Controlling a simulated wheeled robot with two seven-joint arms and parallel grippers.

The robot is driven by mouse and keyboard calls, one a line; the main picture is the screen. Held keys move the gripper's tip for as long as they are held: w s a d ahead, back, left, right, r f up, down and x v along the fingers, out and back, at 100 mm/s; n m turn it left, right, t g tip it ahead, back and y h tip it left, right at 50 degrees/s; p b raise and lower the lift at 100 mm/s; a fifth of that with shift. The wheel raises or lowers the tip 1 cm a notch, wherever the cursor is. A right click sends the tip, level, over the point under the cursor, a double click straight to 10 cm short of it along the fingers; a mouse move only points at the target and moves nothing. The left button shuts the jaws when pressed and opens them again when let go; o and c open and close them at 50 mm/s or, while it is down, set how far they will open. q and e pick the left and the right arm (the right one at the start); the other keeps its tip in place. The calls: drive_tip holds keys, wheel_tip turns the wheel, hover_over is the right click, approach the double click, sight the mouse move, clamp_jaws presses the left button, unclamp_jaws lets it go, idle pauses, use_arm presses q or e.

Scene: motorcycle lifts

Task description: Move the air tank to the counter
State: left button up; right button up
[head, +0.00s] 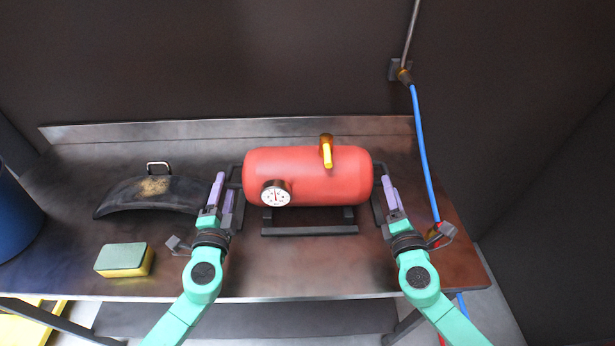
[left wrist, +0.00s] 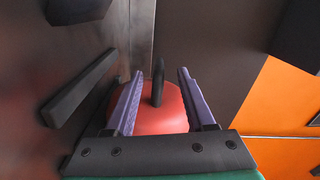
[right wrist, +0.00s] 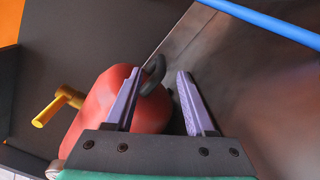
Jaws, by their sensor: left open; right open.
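The red air tank (head: 320,178) lies on its side on a dark frame on the metal counter (head: 290,270). It has a round white gauge (head: 276,194) and a yellow valve lever (head: 326,152). My left gripper (head: 221,184) is open at the tank's left end. In the left wrist view, a black handle (left wrist: 158,80) stands between its spread purple fingers. My right gripper (head: 387,184) is open at the right end. In the right wrist view, the other black handle (right wrist: 154,76) is close to the left finger; contact is unclear.
A dark curved fender (head: 125,196) lies on the counter at the left. A green and yellow sponge (head: 124,260) is near the front left edge. A blue hose (head: 422,150) hangs at the right. A blue drum (head: 14,215) stands at the far left. The counter's front middle is clear.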

sight(228, 171)
use_arm(q)
drive_tip(key=w, duration=0.5)
drive_tip(key=shift+w+a+f, duration=0.15)
drive_tip(key=shift+w+f, duration=0.05)
drive_tip(key=shift+w, duration=0.1)
use_arm(e)
drive_tip(key=w, duration=0.5)
drive_tip(key=shift+w+a+f, duration=0.1)
drive_tip(key=shift+w+f, duration=0.05)
drive_tip(key=shift+w, duration=0.15)
use_arm(q)
drive_tip(key=shift+s+r, duration=0.1)
drive_tip(key=shift+s, duration=0.05)
use_arm(e)
drive_tip(key=shift+s, duration=0.15)
use_arm(q)
drive_tip(key=c, duration=0.8)
use_arm(e)
drive_tip(key=c, duration=0.8)
use_arm(q)
clamp_jaws()
use_arm(e)
clamp_jaws()
